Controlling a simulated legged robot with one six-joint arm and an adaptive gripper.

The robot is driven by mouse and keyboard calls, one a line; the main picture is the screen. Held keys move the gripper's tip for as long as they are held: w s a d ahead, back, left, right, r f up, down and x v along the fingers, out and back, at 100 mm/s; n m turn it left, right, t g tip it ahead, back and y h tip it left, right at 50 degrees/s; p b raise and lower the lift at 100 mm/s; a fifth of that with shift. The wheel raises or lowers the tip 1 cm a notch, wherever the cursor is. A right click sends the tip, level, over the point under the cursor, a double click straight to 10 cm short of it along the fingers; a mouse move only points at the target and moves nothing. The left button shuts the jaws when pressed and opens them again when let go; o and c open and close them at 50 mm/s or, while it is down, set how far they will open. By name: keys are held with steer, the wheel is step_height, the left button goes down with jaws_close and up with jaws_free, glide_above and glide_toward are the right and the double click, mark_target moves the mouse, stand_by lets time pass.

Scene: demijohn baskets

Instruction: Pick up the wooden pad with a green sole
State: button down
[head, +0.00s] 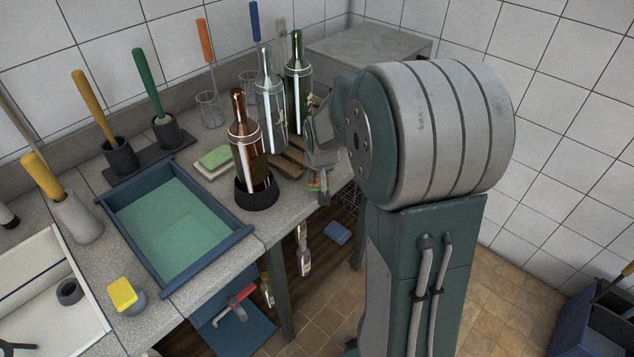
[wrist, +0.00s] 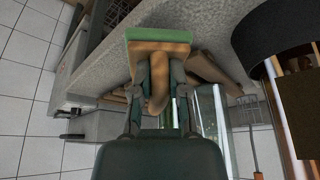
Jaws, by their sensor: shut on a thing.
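The wooden pad (wrist: 160,48) shows in the wrist view. It has a flat tan wooden block with a green sole on its far side and a rounded wooden grip. My gripper (wrist: 158,82) is shut on that grip, one finger on each side. In the head view my gripper (head: 322,155) is at the right end of the counter, beside the bottles and mostly side-on. A small orange and green patch below it may be the pad, but it is too small to be sure.
A brown bottle (head: 247,145) stands in a dark round holder on the counter. Clear (head: 271,105) and green (head: 299,90) bottles stand behind it, close to my gripper. Wooden slats (head: 288,160) lie beside them. A blue-rimmed basin (head: 247,232) and a green sponge (head: 214,157) are further left.

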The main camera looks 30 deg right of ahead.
steer(key=s+d+r, duration=0.1)
steer(key=s+r, duration=0.8)
steer(key=s, duration=0.4)
steer(key=shift+s+d+r, duration=0.15)
steer(key=shift+s+d, duration=0.15)
steer(key=shift+d, duration=0.05)
